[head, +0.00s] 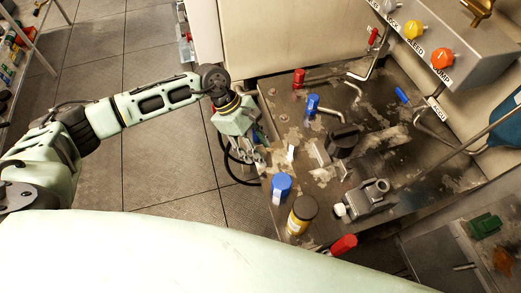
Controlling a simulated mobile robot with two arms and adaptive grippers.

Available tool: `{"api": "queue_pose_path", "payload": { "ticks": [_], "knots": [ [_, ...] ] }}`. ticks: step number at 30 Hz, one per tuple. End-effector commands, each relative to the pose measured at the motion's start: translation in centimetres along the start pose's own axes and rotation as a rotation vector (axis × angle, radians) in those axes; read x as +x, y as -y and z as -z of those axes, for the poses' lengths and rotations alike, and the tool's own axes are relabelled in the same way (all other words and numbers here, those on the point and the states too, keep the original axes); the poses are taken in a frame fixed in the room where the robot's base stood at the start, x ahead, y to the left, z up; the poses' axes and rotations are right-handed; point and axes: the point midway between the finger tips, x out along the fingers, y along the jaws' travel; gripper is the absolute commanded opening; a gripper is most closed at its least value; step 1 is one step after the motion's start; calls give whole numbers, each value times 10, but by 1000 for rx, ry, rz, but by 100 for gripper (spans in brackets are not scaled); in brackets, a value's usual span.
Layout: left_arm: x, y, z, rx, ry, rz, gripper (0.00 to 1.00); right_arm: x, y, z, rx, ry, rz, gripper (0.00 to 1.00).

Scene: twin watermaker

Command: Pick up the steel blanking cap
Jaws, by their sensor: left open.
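I cannot pick out the steel blanking cap for certain. Small round flat pieces (285,117) lie near the left side of the stained metal bench top (372,125), too small to identify. My left gripper (262,158) is open at the bench's left edge, pointing down toward the front. Its fingers show no object between them, and they may hide a part of the bench edge. A small white upright piece (291,153) and a grey metal block (320,153) stand just right of it. My right gripper is not in view.
A blue-capped container (281,186), a black-lidded yellow jar (302,214) and a grey metal fitting (366,198) crowd the front. A black knob (343,140), red (299,78) and blue (313,104) fittings stand behind. A control panel (455,45) overhangs at back right. The floor at left is clear.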

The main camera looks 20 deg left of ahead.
Motion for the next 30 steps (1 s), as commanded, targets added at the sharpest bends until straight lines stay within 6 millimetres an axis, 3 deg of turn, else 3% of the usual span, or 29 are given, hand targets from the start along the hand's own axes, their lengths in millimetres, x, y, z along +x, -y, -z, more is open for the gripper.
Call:
{"api": "queue_pose_path", "payload": {
  "ticks": [8,22,30],
  "knots": [
    [4,0,0,1,0,-1,42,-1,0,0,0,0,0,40],
    [4,0,0,0,1,-1,1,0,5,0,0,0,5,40],
    [3,0,0,0,1,-2,0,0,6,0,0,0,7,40]
  ]
}}
